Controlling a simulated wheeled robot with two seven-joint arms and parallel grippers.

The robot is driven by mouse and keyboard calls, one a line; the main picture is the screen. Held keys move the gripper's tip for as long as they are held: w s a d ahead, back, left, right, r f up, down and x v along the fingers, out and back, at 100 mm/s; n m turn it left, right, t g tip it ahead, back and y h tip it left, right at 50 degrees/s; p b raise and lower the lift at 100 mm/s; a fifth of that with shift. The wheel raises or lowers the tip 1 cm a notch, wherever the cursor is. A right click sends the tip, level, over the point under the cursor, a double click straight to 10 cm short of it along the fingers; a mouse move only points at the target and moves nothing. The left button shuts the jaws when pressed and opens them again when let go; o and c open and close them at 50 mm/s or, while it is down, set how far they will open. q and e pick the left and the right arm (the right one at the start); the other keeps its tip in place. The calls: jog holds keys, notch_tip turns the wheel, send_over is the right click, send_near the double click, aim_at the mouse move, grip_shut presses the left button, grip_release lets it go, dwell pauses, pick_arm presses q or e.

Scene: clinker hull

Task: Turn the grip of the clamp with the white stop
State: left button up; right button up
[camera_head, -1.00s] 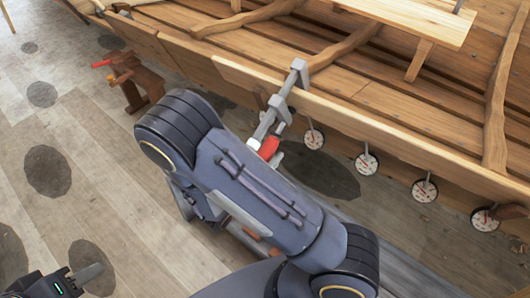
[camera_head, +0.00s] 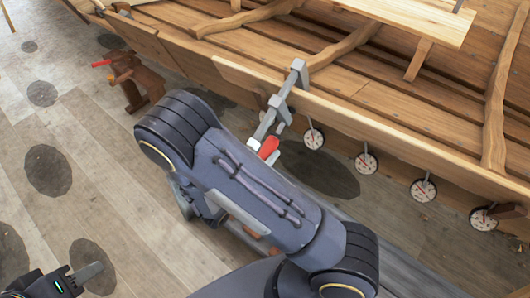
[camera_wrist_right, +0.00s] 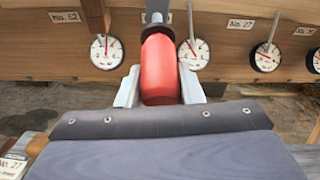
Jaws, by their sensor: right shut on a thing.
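A grey bar clamp (camera_head: 282,100) with a red grip (camera_head: 268,148) sits over the top edge of the hull in the head view. In the right wrist view the red grip (camera_wrist_right: 160,68) stands between the two pale fingers of my right gripper (camera_wrist_right: 160,85), which is shut on it. I cannot make out a white stop on this clamp for certain. My left gripper (camera_head: 88,274) is at the bottom left over the floor, far from the clamp; I cannot tell its opening.
The wooden hull (camera_head: 350,112) fills the upper right. Several round dials (camera_head: 366,163) hang along its side. A brown wooden stand (camera_head: 134,83) with a red-tipped part (camera_head: 101,64) is at the left. The plank floor (camera_head: 110,190) at the left is mostly clear.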

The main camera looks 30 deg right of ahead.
jog(key=shift+n+g+h+p, duration=0.75)
jog(key=shift+n+g, duration=0.25)
jog(key=shift+g, duration=0.1)
jog(key=shift+n+g+h, duration=0.65)
jog(key=shift+n+g, duration=0.25)
jog(key=shift+g, duration=0.2)
jog(key=o, duration=1)
jog(key=s+a+f+b, duration=0.1)
jog(key=a, duration=0.6)
jog(key=shift+a, duration=0.35)
